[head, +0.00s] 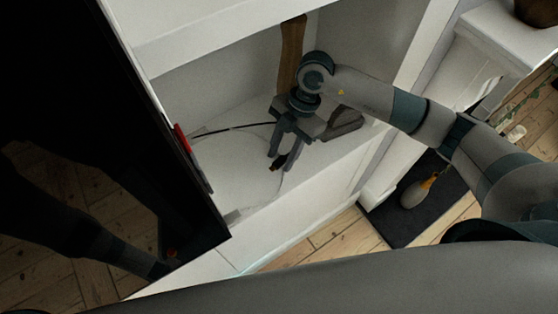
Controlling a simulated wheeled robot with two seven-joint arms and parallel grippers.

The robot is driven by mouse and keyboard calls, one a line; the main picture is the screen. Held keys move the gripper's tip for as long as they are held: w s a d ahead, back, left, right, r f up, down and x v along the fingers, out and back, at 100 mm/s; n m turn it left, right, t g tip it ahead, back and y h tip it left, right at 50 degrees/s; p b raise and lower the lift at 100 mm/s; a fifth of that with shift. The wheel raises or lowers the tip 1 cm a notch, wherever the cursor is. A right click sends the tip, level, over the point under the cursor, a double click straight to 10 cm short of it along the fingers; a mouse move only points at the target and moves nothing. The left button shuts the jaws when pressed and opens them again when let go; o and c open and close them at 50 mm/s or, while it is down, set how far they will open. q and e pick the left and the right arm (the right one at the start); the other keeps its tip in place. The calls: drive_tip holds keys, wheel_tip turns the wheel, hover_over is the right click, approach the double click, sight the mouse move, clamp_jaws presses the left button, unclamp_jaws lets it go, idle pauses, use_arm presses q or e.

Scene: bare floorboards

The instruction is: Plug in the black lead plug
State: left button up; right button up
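My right gripper (281,160) reaches down into the white shelf compartment, its fingers pointing toward the shelf floor. A small dark piece with a reddish tint, seemingly the black lead plug (278,164), sits between its fingertips, and the fingers appear closed on it. A thin black lead (232,129) runs from behind the black screen on the left to the gripper, where the fingers hide its end. A thin pale cable curves over the shelf floor near the fingertips. No socket can be made out clearly. My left gripper is not in view.
A large black screen (90,130) with a red part (182,138) at its edge stands at left. A grey device (345,122) and an upright brown wooden piece (291,50) are behind the gripper. A yellow-necked bottle (415,192) lies on a dark mat (400,225) at right.

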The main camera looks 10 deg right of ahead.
clamp_jaws()
drive_tip(key=shift+r+b, duration=0.4)
drive_tip(key=shift+r, duration=0.15)
drive_tip(key=r+b, duration=0.1)
drive_tip(key=d+r, duration=0.1)
drive_tip(key=r, duration=0.1)
drive_tip(key=shift+s+r+b, duration=0.1)
drive_tip(key=shift+s+b, duration=0.05)
drive_tip(key=shift+b, duration=0.25)
drive_tip(key=s+d+r+b, duration=0.3)
drive_tip(key=d+r, duration=0.3)
drive_tip(key=d, duration=0.3)
drive_tip(key=shift+s+d+r, duration=0.35)
drive_tip(key=shift+s, duration=0.45)
